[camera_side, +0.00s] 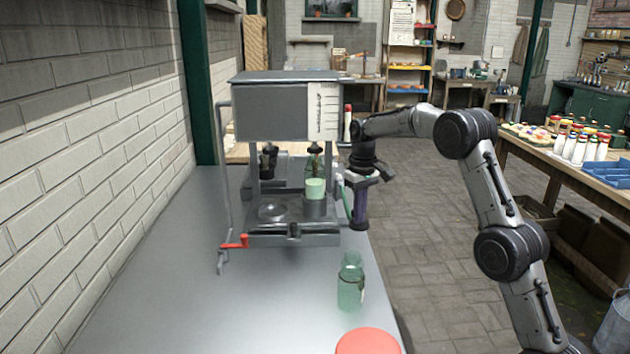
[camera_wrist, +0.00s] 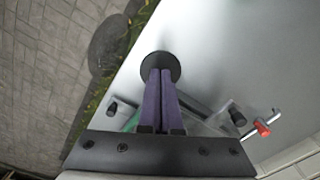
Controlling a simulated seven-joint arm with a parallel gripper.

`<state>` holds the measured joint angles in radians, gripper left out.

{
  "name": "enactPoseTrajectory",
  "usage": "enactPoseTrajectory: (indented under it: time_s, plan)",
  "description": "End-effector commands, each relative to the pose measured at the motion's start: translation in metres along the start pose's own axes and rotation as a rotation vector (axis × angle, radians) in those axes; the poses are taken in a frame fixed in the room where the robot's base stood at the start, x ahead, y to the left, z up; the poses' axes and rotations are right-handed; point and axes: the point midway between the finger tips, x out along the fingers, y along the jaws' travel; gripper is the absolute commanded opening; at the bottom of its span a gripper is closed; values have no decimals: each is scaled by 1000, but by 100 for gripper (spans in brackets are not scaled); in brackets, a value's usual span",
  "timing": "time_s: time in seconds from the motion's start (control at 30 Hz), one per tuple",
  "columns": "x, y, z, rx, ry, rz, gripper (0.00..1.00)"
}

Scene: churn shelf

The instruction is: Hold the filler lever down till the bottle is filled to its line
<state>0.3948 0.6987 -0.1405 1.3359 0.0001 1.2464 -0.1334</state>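The filler (camera_side: 270,112) is a grey tank on posts with a marked white scale, standing on the metal bench. A bottle with pale green contents (camera_side: 315,189) stands upright in a grey cup under its right spout; its fill line is too small to make out. My gripper (camera_side: 359,222) points down at the filler's right side, its purple fingers together with nothing seen between them. In the wrist view a black round pad (camera_wrist: 160,66) lies at the fingertips (camera_wrist: 160,75); I cannot tell whether it is the filler lever or whether they touch.
A red-handled rod (camera_side: 235,243) hangs at the filler's left front and shows in the wrist view (camera_wrist: 263,128). An empty green bottle (camera_side: 350,287) stands near the bench's right edge, behind a red round top (camera_side: 368,342). The left bench is clear.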

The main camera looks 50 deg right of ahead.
Motion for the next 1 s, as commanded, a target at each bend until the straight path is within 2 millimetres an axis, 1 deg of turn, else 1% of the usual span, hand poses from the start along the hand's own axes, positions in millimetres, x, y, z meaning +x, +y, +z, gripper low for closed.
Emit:
enactPoseTrajectory:
  time_s: [0.17,0.4,0.77,1.0]
  plan:
    - [4,0,1,0,-5,-1,0]
    - [16,0,2,0,-6,-1,0]
    - [18,0,2,0,-5,-1,0]
    - [27,-1,2,0,-6,-1,0]
